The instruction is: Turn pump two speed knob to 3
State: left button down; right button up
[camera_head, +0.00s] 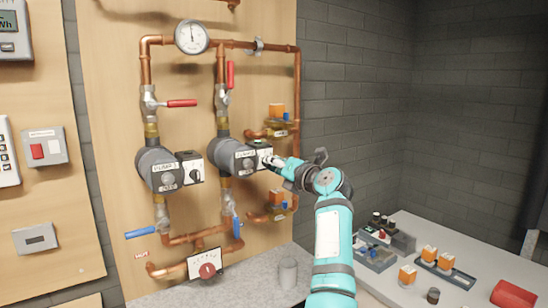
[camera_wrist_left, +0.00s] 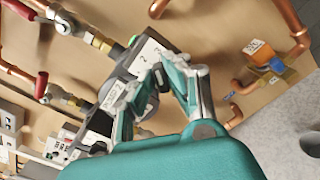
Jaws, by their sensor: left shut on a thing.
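Pump two (camera_head: 224,154) is the right one of two grey pumps on the wooden board, with a black control box and a white label at its front. My left gripper (camera_head: 269,161) is at the front of this box, its arm rising from the lower right. In the left wrist view, the fingers of my left gripper (camera_wrist_left: 160,78) meet at the white-labelled face of the pump two box (camera_wrist_left: 150,55). They are shut on the speed knob, which they mostly hide, so its setting cannot be read. My right gripper is not in view.
Pump one (camera_head: 158,169) with its own knob is to the left. Copper pipes, red-handled valves (camera_head: 181,103) and a pressure gauge (camera_head: 192,37) surround the pumps. Orange-topped valve actuators (camera_head: 277,112) are close on the right. A bench (camera_head: 480,262) with parts stands at the lower right.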

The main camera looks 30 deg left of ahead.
pick_arm(q)
jog(key=shift+m+p, duration=0.6)
jog(key=shift+m, duration=0.3)
jog(key=c, duration=1.3)
grip_release()
jog(key=shift+w, duration=0.1)
jog(key=shift+c, duration=0.2)
jog(key=shift+r, duration=0.1)
notch_tip(320, 180, up, 10)
jog(key=shift+f, duration=0.2)
